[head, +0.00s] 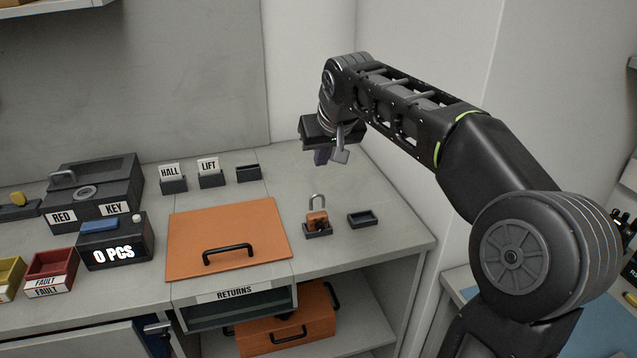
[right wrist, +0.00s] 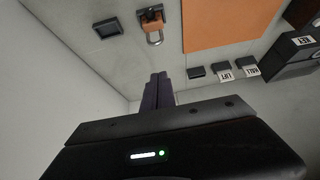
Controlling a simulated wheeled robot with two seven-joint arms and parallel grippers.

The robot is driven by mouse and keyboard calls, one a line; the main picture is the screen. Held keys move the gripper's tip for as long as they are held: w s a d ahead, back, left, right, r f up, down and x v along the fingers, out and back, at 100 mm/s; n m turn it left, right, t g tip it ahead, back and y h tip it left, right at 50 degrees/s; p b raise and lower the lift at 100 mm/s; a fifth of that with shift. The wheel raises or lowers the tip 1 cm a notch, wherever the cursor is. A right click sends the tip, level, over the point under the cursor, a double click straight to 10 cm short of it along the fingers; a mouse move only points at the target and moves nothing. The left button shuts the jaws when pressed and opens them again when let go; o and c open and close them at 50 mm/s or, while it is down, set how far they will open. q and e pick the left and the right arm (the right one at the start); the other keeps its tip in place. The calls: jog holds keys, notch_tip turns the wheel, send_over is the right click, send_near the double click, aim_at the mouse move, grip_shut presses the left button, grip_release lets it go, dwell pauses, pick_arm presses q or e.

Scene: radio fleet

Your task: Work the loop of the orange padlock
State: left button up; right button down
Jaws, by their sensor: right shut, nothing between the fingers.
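The orange padlock (head: 317,219) stands upright in a small dark holder (head: 318,233) on the grey counter, its metal loop (head: 317,201) pointing up. Whether the loop is latched is too small to tell. In the right wrist view the padlock (right wrist: 151,26) is near the top, with its loop (right wrist: 154,39) toward my fingers. My right gripper (head: 322,157) is shut and empty, above the counter behind the padlock and apart from it. Its closed fingers (right wrist: 158,88) show in the right wrist view. My left gripper is in neither view.
An empty dark tray (head: 363,219) lies right of the padlock. An orange panel with a black handle (head: 228,240) lies to the left. HALL (head: 172,180) and LIFT (head: 210,176) card holders stand behind it, with an empty holder (head: 248,173) beside them. A wall rises close behind the counter.

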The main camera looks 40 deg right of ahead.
send_over(318, 217)
jog(key=f, duration=0.4)
jog(key=shift+w+d+f+p, duration=0.15)
jog(key=shift+w+f+p, duration=0.15)
jog(key=shift+p, duration=0.1)
jog(key=f, duration=0.4)
jog(key=shift+s, duration=0.35)
notch_tip(318, 217, down, 2)
jog(key=b, duration=0.2)
jog(key=shift+f+b, duration=0.25)
jog(key=shift+b, duration=0.05)
jog(key=shift+s+r, duration=0.1)
